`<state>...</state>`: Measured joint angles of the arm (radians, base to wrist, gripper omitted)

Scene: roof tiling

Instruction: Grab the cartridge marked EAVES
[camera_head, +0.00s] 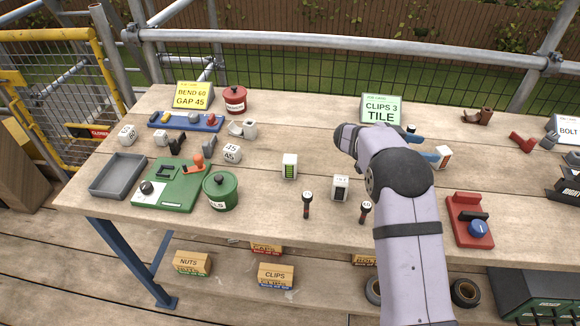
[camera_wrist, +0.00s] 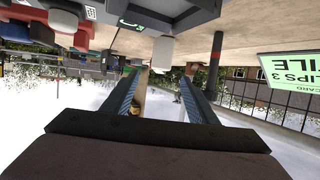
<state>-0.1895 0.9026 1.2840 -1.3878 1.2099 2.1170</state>
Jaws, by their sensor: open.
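Several white cartridges stand on the bench; their printed names are too small to read, so I cannot tell which is marked EAVES. One has a green-barred window (camera_head: 290,170), one a dark window (camera_head: 340,190), and one an orange-red window (camera_head: 445,158). The orange-windowed cartridge is close by the fingertips. In the wrist view my gripper (camera_wrist: 160,78) is open with nothing held. A white block (camera_wrist: 163,54) shows beyond the gap between the fingertips; I cannot tell whether they touch it.
A green CLIPS 3 TILE card (camera_head: 381,109) stands behind my arm. Two dark upright tools (camera_head: 307,204) (camera_head: 365,212) stand near the front edge. A red block with a blue knob (camera_head: 470,220) lies to the right. A green pot (camera_head: 220,192) and grey tray (camera_head: 118,176) are left.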

